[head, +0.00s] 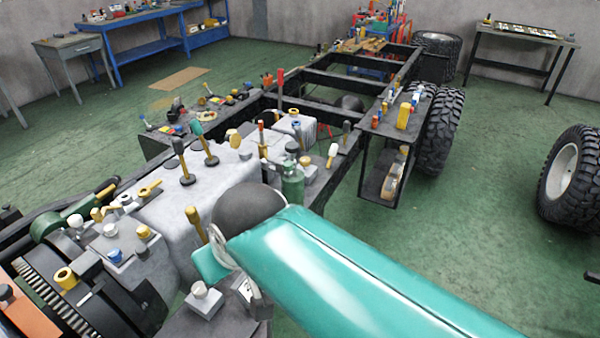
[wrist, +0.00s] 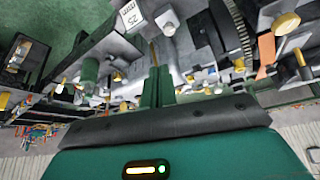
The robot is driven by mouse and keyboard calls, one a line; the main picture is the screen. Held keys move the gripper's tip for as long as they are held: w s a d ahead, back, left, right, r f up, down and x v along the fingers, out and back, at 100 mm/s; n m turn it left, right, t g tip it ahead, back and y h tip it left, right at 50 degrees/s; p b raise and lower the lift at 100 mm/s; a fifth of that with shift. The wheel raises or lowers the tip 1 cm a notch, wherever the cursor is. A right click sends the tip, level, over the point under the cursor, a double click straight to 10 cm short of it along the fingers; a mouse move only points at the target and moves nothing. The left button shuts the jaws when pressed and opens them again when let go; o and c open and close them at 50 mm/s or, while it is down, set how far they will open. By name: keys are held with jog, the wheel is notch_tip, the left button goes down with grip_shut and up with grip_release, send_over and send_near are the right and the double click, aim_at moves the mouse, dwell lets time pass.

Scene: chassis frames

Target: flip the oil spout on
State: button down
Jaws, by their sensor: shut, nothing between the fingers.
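I cannot tell for sure which of the many small fittings is the oil spout. A yellow spout-like fitting (head: 150,188) sits on the grey engine block (head: 175,212) in the head view. A brass-handled lever (head: 194,218) stands near my gripper; a thin brass rod (wrist: 153,52) shows just beyond the fingertips in the wrist view. My gripper (wrist: 155,72) has its green fingers together with nothing between them, above the engine.
The black chassis frame (head: 330,80) runs to the back, crowded with levers and knobs. A green bottle (head: 292,187) stands beside the engine. A white block with a knob (head: 203,298) is close below my wrist.

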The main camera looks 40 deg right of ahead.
aim_at(291, 168)
jog(key=w+d+f+m+t+y, duration=0.1)
jog(key=w+d+f+m+y, duration=0.4)
jog(key=m, duration=0.5)
jog(key=w+d+f+m+t+y, duration=0.1)
jog(key=w+d+f+m+y, duration=0.2)
jog(key=w+d+m+y, duration=0.45)
jog(key=d+f+m+t+h, duration=0.2)
jog(key=d+m+t+h, duration=0.1)
jog(key=d+m, duration=0.3)
jog(key=s+d+f+m+t+h, duration=0.1)
jog(key=d+m+t+h, duration=0.3)
jog(key=d, duration=0.7)
jog(key=s+d+f+m+t+h, duration=0.1)
jog(key=d+f+m+t+h, duration=0.2)
jog(key=d+m, duration=0.4)
jog(key=shift+d+f+m+h, duration=0.35)
jog(key=shift+d+f+h, duration=0.1)
jog(key=shift+d+f, duration=0.25)
jog(key=shift+r, duration=0.1)
jog(key=w, duration=0.9)
jog(key=w+a, duration=0.1)
jog(key=w, duration=0.4)
jog(key=shift+a, duration=0.1)
